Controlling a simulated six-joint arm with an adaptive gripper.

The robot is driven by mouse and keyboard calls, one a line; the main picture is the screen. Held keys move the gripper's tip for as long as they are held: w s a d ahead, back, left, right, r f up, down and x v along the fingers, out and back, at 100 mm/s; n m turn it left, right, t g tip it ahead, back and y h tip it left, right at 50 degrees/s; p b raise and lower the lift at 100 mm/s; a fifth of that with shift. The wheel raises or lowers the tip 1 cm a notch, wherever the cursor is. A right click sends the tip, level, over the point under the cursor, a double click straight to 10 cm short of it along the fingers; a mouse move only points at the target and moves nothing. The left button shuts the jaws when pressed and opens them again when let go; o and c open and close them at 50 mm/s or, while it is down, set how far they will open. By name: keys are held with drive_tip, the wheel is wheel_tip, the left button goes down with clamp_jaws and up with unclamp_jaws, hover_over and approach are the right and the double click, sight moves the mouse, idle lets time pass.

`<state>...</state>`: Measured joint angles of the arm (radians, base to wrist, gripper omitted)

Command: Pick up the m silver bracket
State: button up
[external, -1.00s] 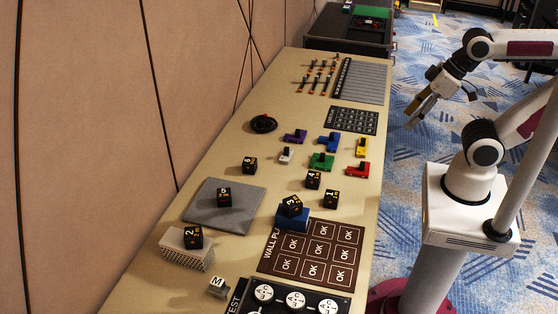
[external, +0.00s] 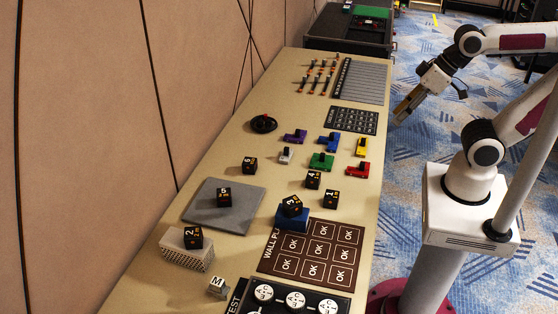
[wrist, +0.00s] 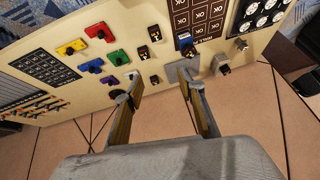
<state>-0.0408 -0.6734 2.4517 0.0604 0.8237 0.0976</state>
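The m silver bracket (external: 217,287) is a small silver block with a white face marked M. It sits on the table near the front left, between the perforated block and the black test panel. It also shows small in the wrist view (wrist: 241,44), at the upper right. My gripper (external: 402,117) is in the air beyond the table's right edge, far from the bracket. In the wrist view my gripper (wrist: 160,85) has its two fingers spread wide, with nothing held between them.
A perforated block (external: 187,252) carrying a numbered cube stands behind the bracket. A grey plate (external: 240,213), a blue block (external: 292,219), several numbered cubes and coloured pieces stand farther back. The black test panel (external: 279,299) lies right of the bracket. A wall runs along the left.

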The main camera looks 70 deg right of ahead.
drive_tip(key=w+a+r+m+t+y, duration=0.2)
drive_tip(key=w+a+r+m+y, duration=0.15)
drive_tip(key=w+a, duration=0.7)
drive_tip(key=m+t+h, duration=0.3)
drive_tip(key=m+t, duration=0.2)
drive_tip(key=m, duration=2.4)
hover_over(219, 290)
drive_tip(key=s+d, duration=0.2)
wheel_tip(219, 290, down, 23)
drive_tip(key=s+f+m, duration=0.1)
drive_tip(key=f, duration=0.1)
drive_tip(key=s+f+m+h, duration=0.1)
drive_tip(key=f, duration=0.2)
drive_tip(key=s+a+f+m+h, duration=0.1)
drive_tip(key=s+f, duration=0.1)
drive_tip(key=shift+a+f+m+h, duration=0.1)
drive_tip(key=shift+f+m+h, duration=0.15)
drive_tip(key=shift+w, duration=0.15)
